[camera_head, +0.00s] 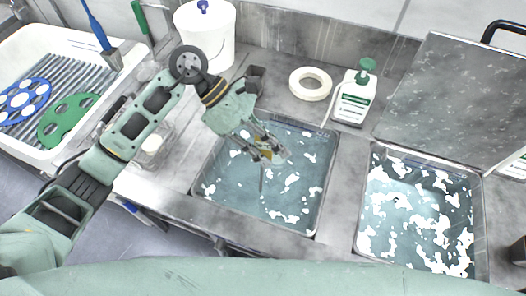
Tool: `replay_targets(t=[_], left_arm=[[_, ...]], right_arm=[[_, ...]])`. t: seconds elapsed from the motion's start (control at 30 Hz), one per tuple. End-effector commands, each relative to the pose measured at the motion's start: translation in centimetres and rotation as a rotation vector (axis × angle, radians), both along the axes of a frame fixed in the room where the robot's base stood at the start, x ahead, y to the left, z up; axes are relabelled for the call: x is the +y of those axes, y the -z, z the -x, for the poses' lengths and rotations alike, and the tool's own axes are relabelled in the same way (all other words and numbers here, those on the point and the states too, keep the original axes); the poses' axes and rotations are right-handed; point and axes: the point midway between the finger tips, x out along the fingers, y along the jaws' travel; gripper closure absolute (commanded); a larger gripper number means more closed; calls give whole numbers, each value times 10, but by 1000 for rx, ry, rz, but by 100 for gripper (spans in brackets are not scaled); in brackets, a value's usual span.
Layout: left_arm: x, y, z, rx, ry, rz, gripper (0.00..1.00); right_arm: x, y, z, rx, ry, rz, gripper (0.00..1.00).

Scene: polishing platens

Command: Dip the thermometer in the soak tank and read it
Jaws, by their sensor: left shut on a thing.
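My left gripper (268,154) is shut on the thermometer (262,181), whose thin stem points down below the fingers. The gripper hides most of its body, and its reading cannot be seen. They are over the left sunken tank (325,190), which holds bluish water with white foam patches. I cannot tell whether the stem tip touches the water. A second tank (478,235) with similar foamy liquid lies to the right. Nothing visible marks which one is the soak tank. My right gripper is not in view.
A grey lid (445,95) stands raised behind the right tank. A green-topped pump bottle (355,98) and a white ring (310,84) sit behind the tanks. A white bucket (210,35) is behind my arm. A white sink (20,52) holds blue and green discs at left.

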Motion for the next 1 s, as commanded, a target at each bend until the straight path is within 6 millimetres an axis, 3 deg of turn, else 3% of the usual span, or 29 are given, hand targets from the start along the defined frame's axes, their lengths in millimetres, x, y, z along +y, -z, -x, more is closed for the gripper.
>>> replay_targets(t=[1.0], left_arm=[[0, -105, 0, -1, 0, 0, 100]], right_arm=[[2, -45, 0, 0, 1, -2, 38]])
